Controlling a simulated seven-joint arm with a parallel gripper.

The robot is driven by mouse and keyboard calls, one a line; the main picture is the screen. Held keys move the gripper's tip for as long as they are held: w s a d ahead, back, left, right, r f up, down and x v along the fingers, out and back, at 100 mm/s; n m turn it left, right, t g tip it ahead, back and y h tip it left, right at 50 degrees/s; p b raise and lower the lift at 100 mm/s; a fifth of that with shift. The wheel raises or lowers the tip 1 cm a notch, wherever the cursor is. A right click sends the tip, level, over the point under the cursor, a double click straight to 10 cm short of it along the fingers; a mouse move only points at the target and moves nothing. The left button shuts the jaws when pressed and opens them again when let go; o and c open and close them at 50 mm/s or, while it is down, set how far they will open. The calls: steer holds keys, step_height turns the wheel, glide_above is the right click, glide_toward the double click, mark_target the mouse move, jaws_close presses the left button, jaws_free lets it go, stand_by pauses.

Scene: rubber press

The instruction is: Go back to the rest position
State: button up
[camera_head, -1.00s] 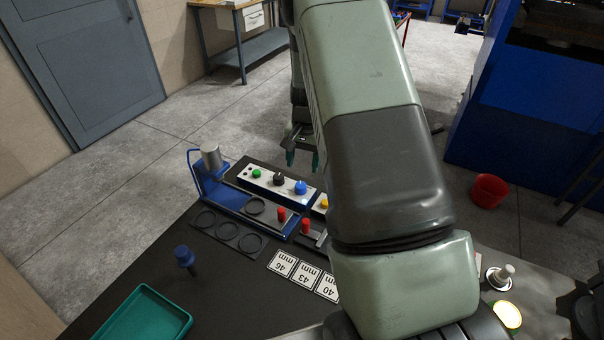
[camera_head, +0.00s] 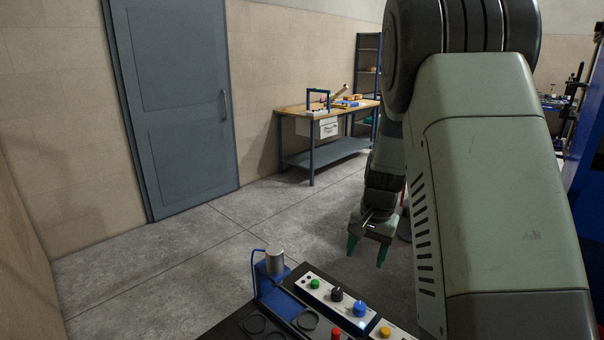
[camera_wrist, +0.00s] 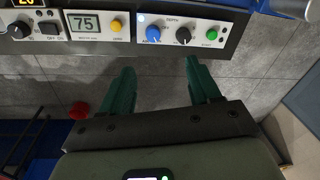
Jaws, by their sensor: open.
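My gripper (camera_head: 367,250) hangs with its green fingers pointing down, past the control panel on its far side in the head view. Its fingers are apart with nothing between them. In the wrist view my gripper (camera_wrist: 158,72) shows two spread green fingers, with grey floor tiles between and beyond them. My arm covers the right part of the head view.
The control panel (camera_head: 322,295) has green, black, blue and yellow controls. A workbench (camera_head: 330,110) and a grey door (camera_head: 180,100) stand behind. The floor between is clear.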

steer(key=s+a+r+n+t, duration=0.1)
steer(key=s+a+r+n, duration=0.1)
steer(key=s+r, duration=0.6)
steer(key=s+a+r+n+t, duration=0.15)
steer(key=s+r, duration=0.35)
steer(key=r, duration=0.5)
steer(key=s+a+r+n+t, duration=0.1)
steer(key=s+r, duration=0.1)
steer(key=s, duration=0.6)
steer(key=s+a+r+n+t, duration=0.1)
steer(key=s, duration=0.7)
steer(key=shift+s+r+n+h, duration=0.25)
steer(key=shift+r+n+h, duration=0.05)
steer(key=shift+r+n, duration=0.1)
steer(key=shift+a, duration=0.1)
steer(key=shift+c, duration=0.4)
